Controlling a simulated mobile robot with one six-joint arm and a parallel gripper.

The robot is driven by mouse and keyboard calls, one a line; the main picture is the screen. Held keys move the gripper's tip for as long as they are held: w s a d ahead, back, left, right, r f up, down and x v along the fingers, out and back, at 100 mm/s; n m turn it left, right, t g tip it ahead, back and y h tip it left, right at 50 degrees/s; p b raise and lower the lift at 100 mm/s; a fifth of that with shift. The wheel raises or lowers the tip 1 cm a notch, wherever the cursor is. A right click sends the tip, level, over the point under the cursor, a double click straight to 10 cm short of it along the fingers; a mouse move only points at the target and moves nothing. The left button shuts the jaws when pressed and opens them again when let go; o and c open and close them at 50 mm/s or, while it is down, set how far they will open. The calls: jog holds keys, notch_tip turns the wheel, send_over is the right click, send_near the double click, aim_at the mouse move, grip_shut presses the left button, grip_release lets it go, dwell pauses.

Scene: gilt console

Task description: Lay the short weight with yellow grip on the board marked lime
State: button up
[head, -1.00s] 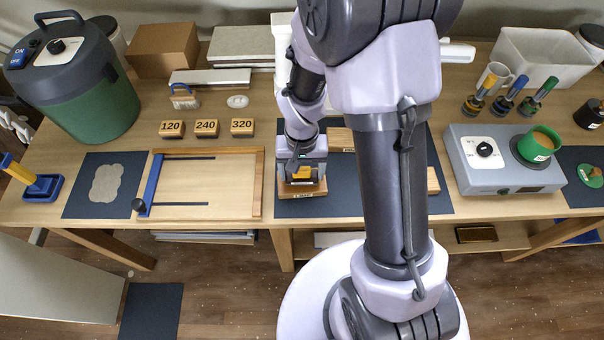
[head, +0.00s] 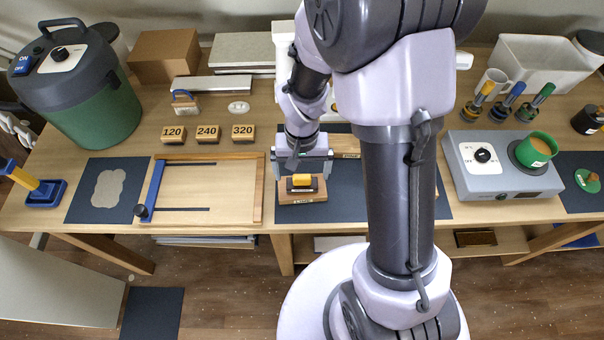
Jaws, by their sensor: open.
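The short weight with the yellow grip (head: 301,181) sits on a small wooden board (head: 290,198) at the front left of the dark mat. The board's front edge carries a small label, too small to read for certain. My gripper (head: 302,169) is open, just above the weight, with its fingers apart on either side. It does not appear to touch the weight. My arm hides much of the mat's middle and any boards behind it.
The dark mat (head: 345,205) lies under the board. A wooden frame with a blue bar (head: 155,188) is to the left. Number blocks (head: 208,134) stand behind it. A grey hot plate (head: 475,182) with a green pot (head: 536,150) is to the right.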

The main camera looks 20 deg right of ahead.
notch_tip(320, 180, up, 9)
jog(key=p, duration=0.2)
notch_tip(320, 180, up, 9)
jog(key=t, duration=0.2)
send_over(302, 177)
jog(key=s+a, duration=0.1)
jog(key=s, duration=0.2)
jog(key=s+a+r+t+y, duration=0.2)
jog(key=s+a+r+t, duration=0.1)
jog(key=s+r, duration=0.6)
jog(key=shift+s+r+m+t, duration=0.35)
jog(key=shift+r+m+t, duration=0.05)
notch_tip(302, 177, down, 8)
jog(key=b, duration=0.8)
jog(key=shift+f, duration=0.1)
